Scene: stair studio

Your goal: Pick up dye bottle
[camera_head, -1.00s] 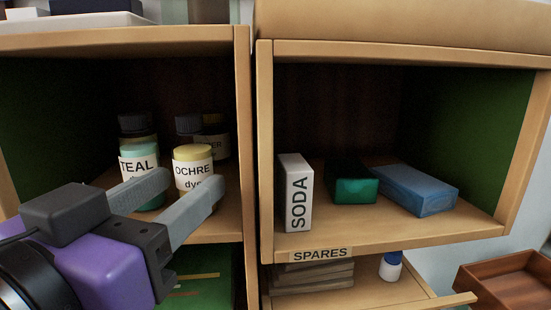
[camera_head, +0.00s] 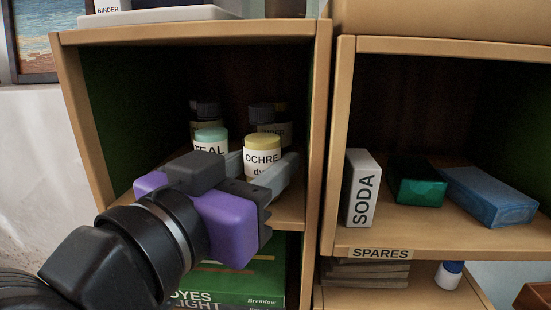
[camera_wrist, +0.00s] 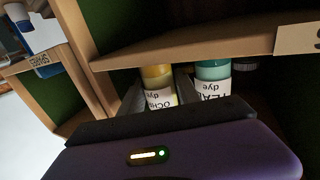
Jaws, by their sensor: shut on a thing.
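The ochre dye bottle (camera_head: 262,152), with a yellow lid and white label, stands upright in the left cubby. My gripper (camera_head: 264,168) reaches in from the front left and is shut on it, one finger on each side. In the wrist view, which is upside down, the bottle (camera_wrist: 157,82) shows between the two fingers. The teal dye bottle (camera_head: 210,143) stands close on the left, partly hidden behind my gripper. It also shows in the wrist view (camera_wrist: 213,77), just outside one finger. Darker-lidded bottles (camera_head: 262,114) stand behind, their labels partly hidden.
A wooden divider (camera_head: 315,130) is close on the right. The right cubby holds a SODA box (camera_head: 362,190), a green box (camera_head: 417,182) and a blue box (camera_head: 490,195).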

